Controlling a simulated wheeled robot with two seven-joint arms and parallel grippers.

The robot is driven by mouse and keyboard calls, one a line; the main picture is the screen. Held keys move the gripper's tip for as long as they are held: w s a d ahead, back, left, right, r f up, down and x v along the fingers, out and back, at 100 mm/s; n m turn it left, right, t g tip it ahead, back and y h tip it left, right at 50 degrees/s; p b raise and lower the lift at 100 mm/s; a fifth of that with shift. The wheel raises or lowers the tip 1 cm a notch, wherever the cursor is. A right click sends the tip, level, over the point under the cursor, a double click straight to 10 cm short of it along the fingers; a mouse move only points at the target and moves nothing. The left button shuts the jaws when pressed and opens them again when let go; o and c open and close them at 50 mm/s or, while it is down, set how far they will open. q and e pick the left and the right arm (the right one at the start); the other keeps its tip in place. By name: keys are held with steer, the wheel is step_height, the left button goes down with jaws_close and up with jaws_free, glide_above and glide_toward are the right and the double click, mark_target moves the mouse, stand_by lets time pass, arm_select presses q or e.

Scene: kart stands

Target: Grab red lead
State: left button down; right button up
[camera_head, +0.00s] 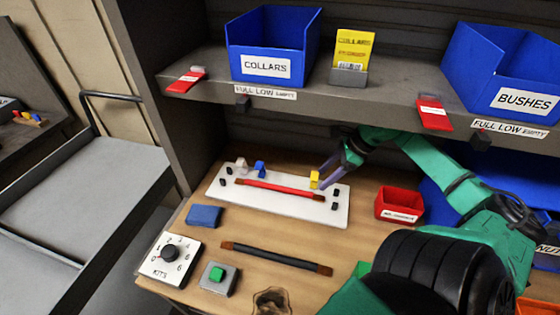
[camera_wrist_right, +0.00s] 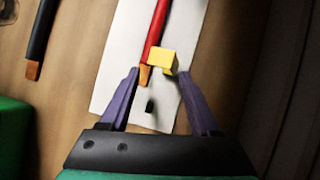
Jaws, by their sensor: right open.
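The red lead (camera_head: 280,190) lies along the white board (camera_head: 225,198), a straight red bar with brown-orange ends. Its right end shows close up in the right wrist view (camera_wrist_right: 156,32). A yellow block (camera_head: 314,180) stands on the board beside that end. It also shows in the right wrist view (camera_wrist_right: 162,59). My right gripper (camera_head: 327,184) is open over the right part of the board. In its wrist view (camera_wrist_right: 155,80) the purple fingers are apart, with the yellow block and the lead's end between or just beyond their tips. My left gripper is not seen.
A black lead (camera_head: 275,257) lies in front of the board. A blue block (camera_head: 203,216), a dial box (camera_head: 170,258) and a green button box (camera_head: 218,278) are at left. A red bin (camera_head: 399,204) stands right of the board. A shelf (camera_head: 300,95) with blue bins overhangs behind.

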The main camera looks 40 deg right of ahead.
steer(key=b, duration=0.6)
glide_toward(280, 186)
steer(key=x, duration=0.4)
steer(key=shift+d+f, duration=0.1)
steer(key=shift+f, duration=0.05)
steer(key=b+x, duration=0.2)
steer(key=b, duration=0.1)
steer(key=b+x, duration=0.1)
steer(key=x, duration=0.1)
steer(key=shift+s, duration=0.3)
steer(key=shift+w+a+f+b, duration=0.25)
steer(key=shift+b, duration=0.25)
steer(key=shift+w+r, duration=0.15)
steer(key=shift+w, duration=0.05)
steer(key=shift+s+r, duration=0.1)
steer(key=shift+s, duration=0.05)
jaws_close()
